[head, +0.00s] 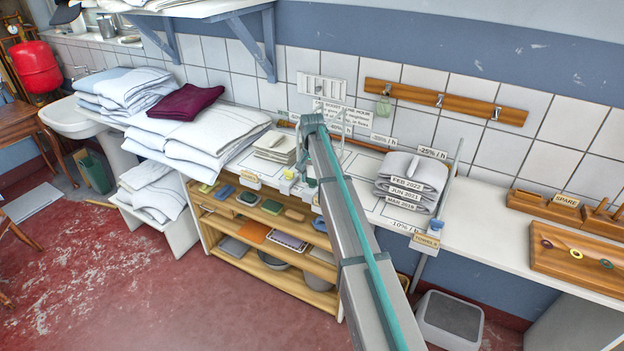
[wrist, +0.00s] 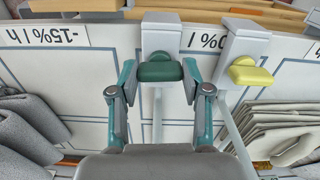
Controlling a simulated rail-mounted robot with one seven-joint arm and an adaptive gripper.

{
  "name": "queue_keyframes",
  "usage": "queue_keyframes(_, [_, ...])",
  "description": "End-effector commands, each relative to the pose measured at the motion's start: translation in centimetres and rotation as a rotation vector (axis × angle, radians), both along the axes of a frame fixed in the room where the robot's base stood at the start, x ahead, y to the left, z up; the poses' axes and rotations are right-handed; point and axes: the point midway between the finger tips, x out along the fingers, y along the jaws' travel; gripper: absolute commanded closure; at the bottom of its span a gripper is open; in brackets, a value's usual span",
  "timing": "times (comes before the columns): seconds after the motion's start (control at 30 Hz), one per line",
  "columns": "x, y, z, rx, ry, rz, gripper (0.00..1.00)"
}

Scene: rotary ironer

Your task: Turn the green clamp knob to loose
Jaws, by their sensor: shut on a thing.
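The green clamp knob (wrist: 160,71) sits on a pale grey clamp block (wrist: 160,35) in the wrist view. My gripper (wrist: 159,75) has one teal fingertip at each side of the knob and is shut on it. The knob's long side runs across the picture, from fingertip to fingertip. In the head view my arm covers most of this spot, and my gripper cannot be made out there.
A yellow knob (wrist: 250,74) on a similar block stands close on the right in the wrist view. Grey folded cloths (wrist: 25,130) lie at the left. In the head view, a grey cloth stack (head: 412,175) and white linen piles (head: 207,140) flank my arm.

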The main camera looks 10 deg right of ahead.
Motion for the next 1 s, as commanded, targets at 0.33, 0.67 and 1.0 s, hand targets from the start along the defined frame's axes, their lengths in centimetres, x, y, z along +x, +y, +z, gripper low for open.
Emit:
queue_keyframes(0.33, [0.07, -0.01, -0.11, -0.001, -0.001, 0.271, 0.87])
queue_keyframes(0.67, [0.06, -0.02, -0.06, -0.001, -0.001, 0.585, 0.87])
queue_keyframes(1.0, [0.07, -0.01, -0.06, -0.001, -0.001, 0.907, 0.87])
